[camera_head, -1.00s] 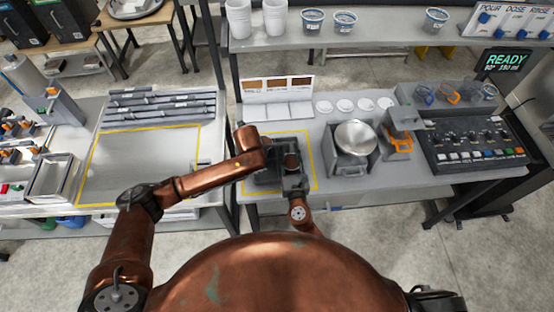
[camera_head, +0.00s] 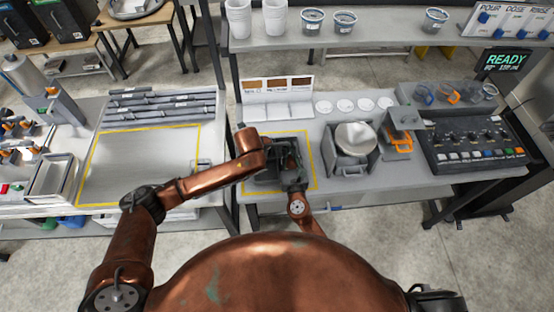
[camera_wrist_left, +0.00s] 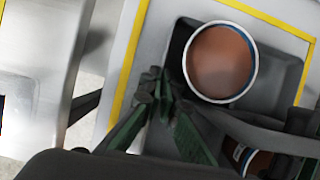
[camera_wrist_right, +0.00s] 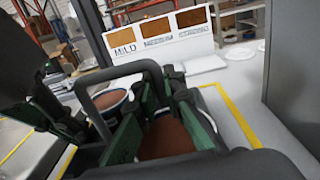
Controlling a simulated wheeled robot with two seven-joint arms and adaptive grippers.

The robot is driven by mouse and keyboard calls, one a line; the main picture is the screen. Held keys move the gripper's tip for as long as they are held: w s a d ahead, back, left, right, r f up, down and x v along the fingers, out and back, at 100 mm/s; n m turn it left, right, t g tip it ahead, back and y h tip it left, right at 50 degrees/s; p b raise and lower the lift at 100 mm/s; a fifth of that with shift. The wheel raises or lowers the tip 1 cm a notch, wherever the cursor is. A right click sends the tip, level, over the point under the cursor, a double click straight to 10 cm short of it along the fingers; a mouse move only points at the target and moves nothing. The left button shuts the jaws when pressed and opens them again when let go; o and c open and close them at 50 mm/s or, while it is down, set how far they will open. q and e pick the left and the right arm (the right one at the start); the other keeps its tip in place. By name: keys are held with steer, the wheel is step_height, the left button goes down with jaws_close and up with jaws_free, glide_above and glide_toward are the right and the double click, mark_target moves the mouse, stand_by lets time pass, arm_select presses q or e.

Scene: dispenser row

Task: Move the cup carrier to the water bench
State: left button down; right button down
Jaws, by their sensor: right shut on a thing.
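The cup carrier (camera_head: 262,178) is a dark grey tray with a grey arched handle (camera_wrist_right: 120,72). It stands inside a yellow outline on the middle bench. A cup of brown contents (camera_wrist_left: 220,62) sits in it, and a second cup (camera_wrist_left: 240,155) shows partly under the handle. My right gripper (camera_wrist_right: 172,78) is shut at the handle; it shows dark over the carrier's right side in the head view (camera_head: 290,158). My left gripper (camera_wrist_left: 160,80) is low at the tray's edge beside the first cup. Its fingertips look close together, but whether they hold the rim is unclear.
The left bench has an empty yellow-outlined area (camera_head: 140,160) with grey bars behind it and a metal tray (camera_head: 50,178) at its left. A dark post (camera_head: 228,150) stands between the benches. A scale with a round pan (camera_head: 356,138) is right of the carrier.

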arm_select(q)
steer(key=shift+w+r, duration=0.1)
steer(key=shift+r, duration=0.15)
arm_select(e)
steer(key=shift+r, duration=0.2)
